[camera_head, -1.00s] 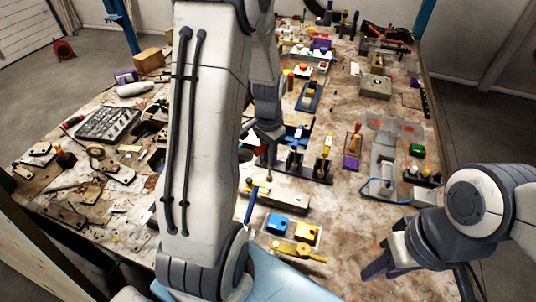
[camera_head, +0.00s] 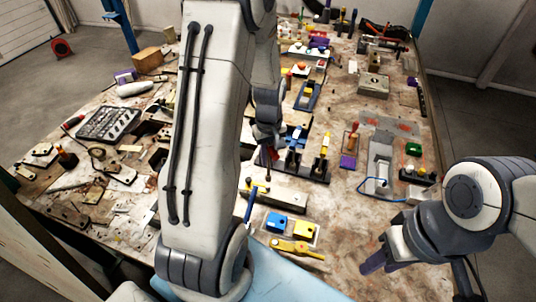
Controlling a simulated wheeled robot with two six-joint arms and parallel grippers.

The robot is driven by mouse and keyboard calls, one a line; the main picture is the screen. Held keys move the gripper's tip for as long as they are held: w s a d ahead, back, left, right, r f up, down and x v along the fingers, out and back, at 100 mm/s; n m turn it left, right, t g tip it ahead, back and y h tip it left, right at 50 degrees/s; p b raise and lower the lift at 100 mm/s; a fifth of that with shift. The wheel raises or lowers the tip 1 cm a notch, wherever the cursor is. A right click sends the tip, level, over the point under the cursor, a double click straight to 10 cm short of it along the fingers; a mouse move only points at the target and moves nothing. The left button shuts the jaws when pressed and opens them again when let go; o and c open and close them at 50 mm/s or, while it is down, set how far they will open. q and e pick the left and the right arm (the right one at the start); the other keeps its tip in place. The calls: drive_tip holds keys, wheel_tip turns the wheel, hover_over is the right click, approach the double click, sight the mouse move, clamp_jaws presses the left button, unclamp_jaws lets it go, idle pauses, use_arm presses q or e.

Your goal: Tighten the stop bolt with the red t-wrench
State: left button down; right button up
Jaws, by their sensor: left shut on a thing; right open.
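My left gripper (camera_head: 267,137) is at the middle of the bench, partly hidden behind my own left arm. It is shut on a red thing, likely the red t-wrench (camera_head: 272,155), of which only a small part shows below the jaws. The red part is just above the back of a long metal block (camera_head: 287,194) with small yellow-topped fittings (camera_head: 266,177). I cannot make out the stop bolt for certain, nor whether the wrench touches anything.
A plate with blue and yellow blocks (camera_head: 278,223) and a yellow lever (camera_head: 297,248) lies in front of the metal block. Clamps with blue and yellow handles (camera_head: 323,150) stand close right of the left gripper. A grey fixture (camera_head: 380,165) is farther right. Loose parts clutter the left side.

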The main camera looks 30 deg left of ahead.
use_arm(q)
drive_tip(key=n, duration=0.3)
drive_tip(key=shift+w+n+p, duration=0.1)
drive_tip(key=shift+n+p, duration=0.25)
drive_tip(key=shift+n, duration=0.05)
drive_tip(key=n, duration=0.4)
drive_tip(key=shift+w, duration=0.1)
drive_tip(key=m+p, duration=0.1)
drive_tip(key=m, duration=0.2)
drive_tip(key=shift+m, duration=0.3)
drive_tip(key=m, duration=0.3)
drive_tip(key=shift+s, duration=0.25)
